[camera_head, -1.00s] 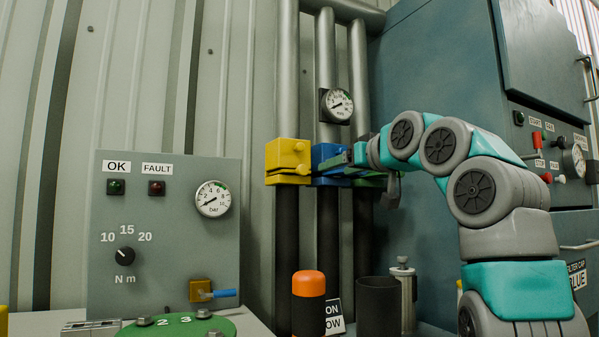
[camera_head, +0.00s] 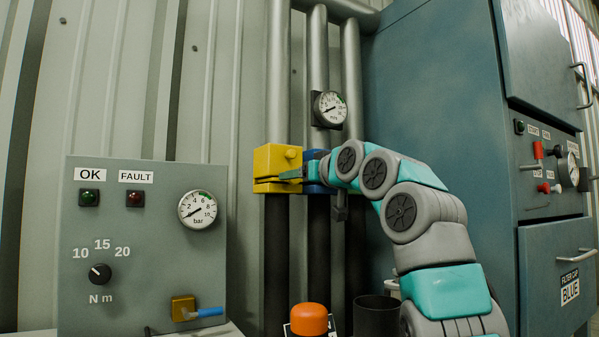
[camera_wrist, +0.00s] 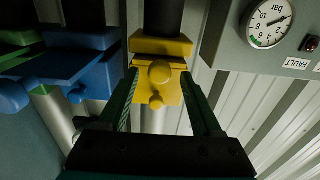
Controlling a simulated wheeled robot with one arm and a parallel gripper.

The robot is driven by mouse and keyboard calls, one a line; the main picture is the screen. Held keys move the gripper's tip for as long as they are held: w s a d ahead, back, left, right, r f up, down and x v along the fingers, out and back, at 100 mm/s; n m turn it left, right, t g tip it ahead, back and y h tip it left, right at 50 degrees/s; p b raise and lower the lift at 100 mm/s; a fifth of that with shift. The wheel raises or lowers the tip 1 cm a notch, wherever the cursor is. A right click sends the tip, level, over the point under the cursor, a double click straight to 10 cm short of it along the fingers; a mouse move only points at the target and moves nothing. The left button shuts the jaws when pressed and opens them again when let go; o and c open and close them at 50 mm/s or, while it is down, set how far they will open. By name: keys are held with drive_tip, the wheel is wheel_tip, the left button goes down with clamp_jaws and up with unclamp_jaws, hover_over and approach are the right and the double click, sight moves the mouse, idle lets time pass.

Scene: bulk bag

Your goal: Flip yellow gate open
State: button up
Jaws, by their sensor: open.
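The yellow gate (camera_head: 270,160) is a boxy yellow block on the leftmost of the vertical pipes, with a rounded knob on its front. In the wrist view the yellow gate (camera_wrist: 160,46) lies ahead, its knob and a smaller peg between my fingers. My gripper (camera_head: 291,174) is in front of the yellow gate, its fingers open. In the wrist view my gripper (camera_wrist: 160,82) has one dark green finger on each side of the yellow block. I cannot tell whether either finger touches it.
A blue gate (camera_wrist: 85,68) and a green gate (camera_wrist: 18,48) sit close beside the yellow one. A grey panel (camera_head: 140,250) with a gauge stands left. A teal cabinet (camera_head: 440,110) stands right. An orange-topped object (camera_head: 309,319) is below.

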clamp_jaws()
idle(0.5)
idle(0.9)
